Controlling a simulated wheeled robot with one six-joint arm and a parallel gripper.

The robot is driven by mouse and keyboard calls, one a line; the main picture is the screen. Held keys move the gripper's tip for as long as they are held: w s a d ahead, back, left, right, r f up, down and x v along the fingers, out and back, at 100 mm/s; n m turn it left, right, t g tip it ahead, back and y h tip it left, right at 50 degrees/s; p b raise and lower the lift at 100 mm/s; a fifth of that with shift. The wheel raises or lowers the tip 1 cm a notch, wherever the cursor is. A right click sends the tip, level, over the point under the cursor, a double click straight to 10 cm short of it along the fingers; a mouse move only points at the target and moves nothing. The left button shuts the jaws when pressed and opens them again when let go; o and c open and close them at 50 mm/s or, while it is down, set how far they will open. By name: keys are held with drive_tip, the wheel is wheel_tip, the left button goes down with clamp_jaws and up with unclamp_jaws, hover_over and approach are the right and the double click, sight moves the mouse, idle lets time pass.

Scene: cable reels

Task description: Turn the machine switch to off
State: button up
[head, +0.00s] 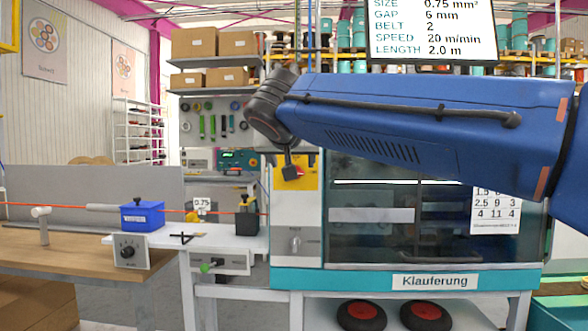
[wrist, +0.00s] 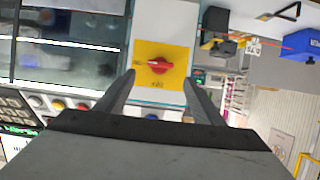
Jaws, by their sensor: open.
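The machine switch is a red rotary knob (wrist: 159,67) on a yellow plate (wrist: 176,53), on the pale front panel of the machine. In the wrist view the knob's grip lies roughly sideways. Small dark labels sit left of and below it, too small to read surely. My gripper (wrist: 160,76) is open, its two fingers on either side of the yellow plate in the picture, with nothing between them. I cannot tell how far the fingertips are from the knob. In the head view the yellow plate (head: 311,171) is partly covered by my wrist and gripper.
The machine's dark glass window (head: 375,230) is beside the switch panel. Below the switch in the head view is a grey lever or fitting (head: 295,241). A blue box (head: 142,216) and an orange cable (head: 60,205) are at the left, over the bench.

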drive_tip(key=x, duration=0.6)
drive_tip(key=shift+w, duration=0.15)
drive_tip(key=shift+f, duration=0.1)
drive_tip(key=shift+c, duration=0.3)
drive_tip(key=c, duration=1)
